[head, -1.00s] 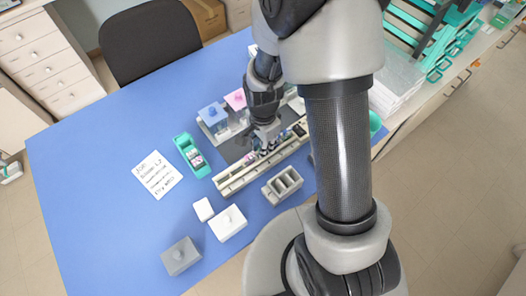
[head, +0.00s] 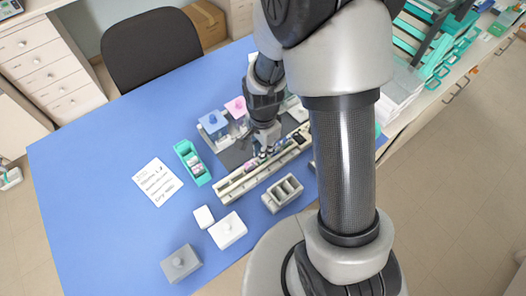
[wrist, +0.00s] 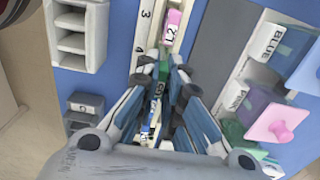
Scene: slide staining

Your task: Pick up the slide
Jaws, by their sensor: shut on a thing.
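In the wrist view my gripper (wrist: 164,72) is shut on a slide with a green end (wrist: 162,68), gripped between its fingertips over the long rail. The rest of the slide is partly hidden by the fingers. Another slide, with a pink end marked L2 (wrist: 172,26), lies in the rail beyond the fingertips. In the head view my gripper (head: 262,150) points down at the long pale rail (head: 230,188); the held slide is too small to make out there. I cannot tell whether the held slide is clear of the rail.
A blue-lidded jar (head: 213,122) and a pink-lidded jar (head: 236,106) stand behind the rail. A teal slide box (head: 193,163) and a note card (head: 158,182) lie left. A small slotted rack (head: 282,193), white box (head: 228,230) and grey box (head: 181,262) stand in front.

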